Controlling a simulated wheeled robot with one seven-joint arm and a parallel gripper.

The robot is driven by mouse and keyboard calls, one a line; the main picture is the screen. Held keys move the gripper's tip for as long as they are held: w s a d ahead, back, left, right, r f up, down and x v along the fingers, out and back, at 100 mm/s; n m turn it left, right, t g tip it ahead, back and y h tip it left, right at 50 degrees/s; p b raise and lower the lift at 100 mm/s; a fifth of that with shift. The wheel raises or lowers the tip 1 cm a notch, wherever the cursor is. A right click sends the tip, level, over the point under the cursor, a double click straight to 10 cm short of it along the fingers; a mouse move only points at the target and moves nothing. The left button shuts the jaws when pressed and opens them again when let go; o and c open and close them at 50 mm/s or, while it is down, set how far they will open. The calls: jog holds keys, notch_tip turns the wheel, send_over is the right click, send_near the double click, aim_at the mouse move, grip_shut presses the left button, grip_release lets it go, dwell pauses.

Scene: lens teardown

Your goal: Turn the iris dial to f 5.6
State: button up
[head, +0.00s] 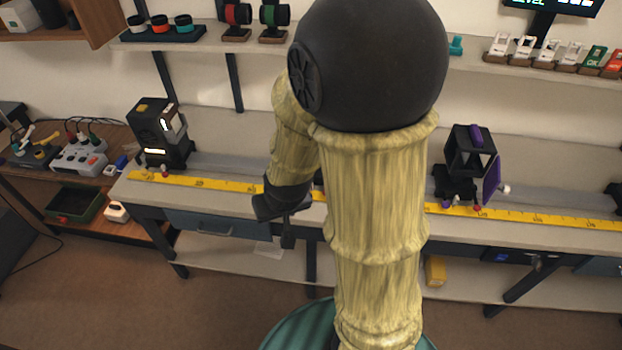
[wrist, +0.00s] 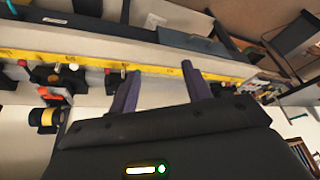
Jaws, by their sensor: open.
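No dial with readable f-numbers shows in either view, so I cannot tell which part is the iris dial. In the wrist view, dark mounts (wrist: 70,77) with small coloured knobs stand along the yellow ruler at the left. A black part with a yellow band (wrist: 46,119) is below them. My gripper (wrist: 163,90) is open, with its two purple-grey fingers apart and nothing between them. In the head view my gripper (head: 288,236) hangs near the bench's front edge, left of my arm. My arm hides the middle of the bench there.
The yellow ruler (head: 545,217) runs along the bench front. A black boxy unit (head: 160,133) stands at the left, and a dark frame with a purple plate (head: 491,180) at the right. A shelf (head: 208,43) behind holds ringed parts.

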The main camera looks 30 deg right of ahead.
jog(key=w+d+f+n+t+h+b, duration=0.1)
jog(key=w+d+f+t+h+b, duration=0.1)
jog(key=f, duration=0.3)
jog(key=w+d+f+n+t+h+b, duration=0.1)
jog(key=w+d+f+t+h+b, duration=0.1)
jog(key=d+f+t+h+b, duration=0.1)
jog(key=w+d+f+n+t+h+b, duration=0.1)
jog(key=w+d+f+t+h+b, duration=0.2)
jog(key=f, duration=0.6)
jog(key=t+h+b, duration=0.1)
jog(key=t+h, duration=0.1)
jog(key=shift+d+t+b, duration=0.2)
jog(key=shift+t+b, duration=0.1)
jog(key=shift+f, duration=0.1)
jog(key=b+x, duration=0.1)
jog(key=b, duration=0.1)
jog(key=b+x, duration=0.4)
jog(key=b, duration=0.1)
jog(key=shift+a+f, duration=0.1)
jog(key=shift+f, duration=0.15)
jog(key=b, duration=0.4)
jog(key=shift+w+d, duration=0.25)
jog(key=shift+d, duration=0.1)
